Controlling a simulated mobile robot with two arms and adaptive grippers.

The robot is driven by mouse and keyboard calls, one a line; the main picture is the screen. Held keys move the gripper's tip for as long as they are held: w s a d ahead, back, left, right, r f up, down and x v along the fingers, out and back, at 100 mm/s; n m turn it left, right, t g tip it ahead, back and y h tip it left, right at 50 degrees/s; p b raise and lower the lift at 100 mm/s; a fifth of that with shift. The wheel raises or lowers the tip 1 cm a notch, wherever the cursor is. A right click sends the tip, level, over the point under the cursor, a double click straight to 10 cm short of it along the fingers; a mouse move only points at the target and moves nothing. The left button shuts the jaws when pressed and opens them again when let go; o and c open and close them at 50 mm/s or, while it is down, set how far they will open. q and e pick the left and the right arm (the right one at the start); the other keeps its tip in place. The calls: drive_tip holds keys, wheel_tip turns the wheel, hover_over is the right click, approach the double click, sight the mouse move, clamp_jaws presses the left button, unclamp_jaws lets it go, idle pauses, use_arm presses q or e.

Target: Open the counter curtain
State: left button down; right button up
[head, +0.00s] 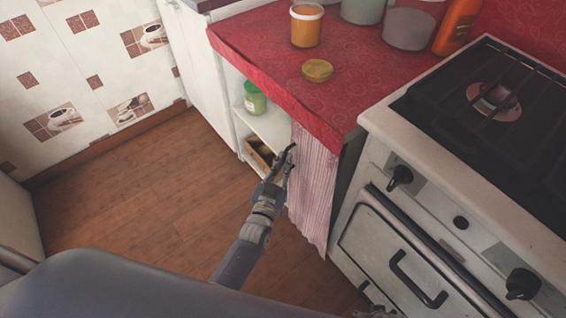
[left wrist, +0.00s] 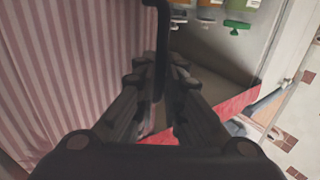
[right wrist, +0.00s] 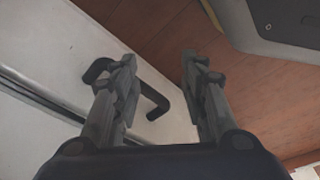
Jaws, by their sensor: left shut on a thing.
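The counter curtain (head: 312,195), red-and-white striped, hangs under the red counter edge. It is gathered at the right, beside the stove, and the shelves to its left show. In the left wrist view the curtain (left wrist: 70,70) fills the left side. My left gripper (head: 285,168) is at the curtain's left edge, shut on a dark bent curtain handle (left wrist: 163,30), which runs between its fingers (left wrist: 158,80). The fingers partly hide the handle. My right gripper (right wrist: 158,75) is open and empty, with a black oven handle beyond its fingers.
The uncovered shelf (head: 270,127) holds a green jar (head: 255,100) and a wooden box (head: 258,153). The white stove (head: 440,190) stands right of the curtain, with its oven handle (head: 415,282) sticking out. Wooden floor (head: 130,200) is free at the left.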

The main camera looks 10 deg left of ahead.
use_arm(q)
drive_tip(key=c, duration=1.7)
unclamp_jaws()
drive_tip(key=shift+s, duration=0.1)
drive_tip(key=s, duration=0.8)
drive_tip(key=s+a, duration=0.1)
drive_tip(key=s, duration=0.2)
drive_tip(key=shift+s, duration=0.4)
